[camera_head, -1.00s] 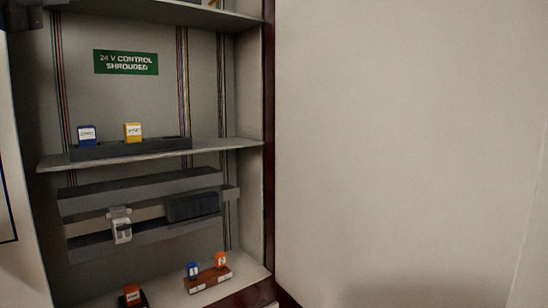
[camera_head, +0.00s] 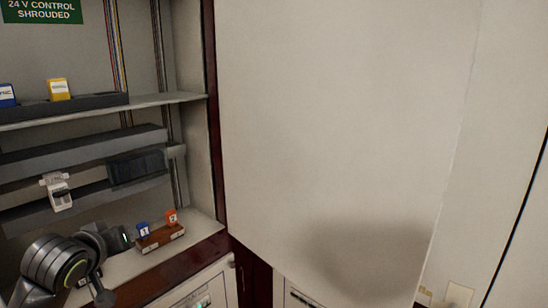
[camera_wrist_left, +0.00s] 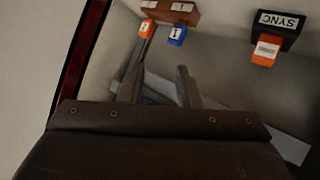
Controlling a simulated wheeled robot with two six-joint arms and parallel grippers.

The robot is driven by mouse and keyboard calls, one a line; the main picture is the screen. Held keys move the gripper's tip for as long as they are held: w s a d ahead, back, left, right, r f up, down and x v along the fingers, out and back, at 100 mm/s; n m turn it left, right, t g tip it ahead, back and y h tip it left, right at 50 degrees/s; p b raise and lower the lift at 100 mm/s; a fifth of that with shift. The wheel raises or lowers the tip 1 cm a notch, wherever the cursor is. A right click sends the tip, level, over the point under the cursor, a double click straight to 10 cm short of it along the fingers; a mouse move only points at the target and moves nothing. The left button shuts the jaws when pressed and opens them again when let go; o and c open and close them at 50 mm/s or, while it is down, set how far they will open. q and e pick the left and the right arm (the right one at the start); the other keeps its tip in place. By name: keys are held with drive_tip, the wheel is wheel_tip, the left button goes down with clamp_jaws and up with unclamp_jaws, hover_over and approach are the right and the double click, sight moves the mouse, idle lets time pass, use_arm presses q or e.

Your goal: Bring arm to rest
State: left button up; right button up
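My left arm (camera_head: 58,265) comes in at the lower left of the head view, in front of the cabinet's bottom shelf. Its fingers cannot be made out there. In the left wrist view my left gripper (camera_wrist_left: 163,65) has its two fingers apart with nothing between them. Beyond the fingers are an orange tag block (camera_wrist_left: 148,27) and a blue tag block (camera_wrist_left: 177,35) by a wooden holder (camera_wrist_left: 178,14). The same blue block (camera_head: 143,229) and orange block (camera_head: 171,217) stand in the wooden holder (camera_head: 160,238) in the head view. My right gripper is not in view.
A black SYNC holder (camera_wrist_left: 286,20) with an orange block (camera_wrist_left: 266,50) shows at right in the wrist view. A white breaker (camera_head: 57,191) sits on the rail. A blank pale panel (camera_head: 330,130) fills the middle of the head view.

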use_arm(q)
drive_tip(key=s+f+m+g, duration=0.1)
drive_tip(key=s+f+g, duration=0.1)
drive_tip(key=s+f, duration=0.65)
drive_tip(key=s+f+m+g, duration=0.15)
drive_tip(key=s+f, duration=0.45)
drive_tip(key=f, duration=0.6)
drive_tip(key=s+d+f+m+g+y, duration=0.1)
drive_tip(key=s+f+g, duration=0.3)
drive_tip(key=s, duration=0.6)
drive_tip(key=s+d+f+m+g, duration=0.1)
drive_tip(key=s+f, duration=0.5)
drive_tip(key=s, duration=0.5)
wheel_tip(320, 180, down, 24)
drive_tip(key=a+g, duration=0.2)
drive_tip(key=s+d+f, duration=0.1)
drive_tip(key=s+f, duration=1.4)
drive_tip(key=f, duration=0.1)
drive_tip(key=shift+d+f+g+h, duration=0.2)
drive_tip(key=shift+d+g+h, duration=0.1)
drive_tip(key=shift+g, duration=0.15)
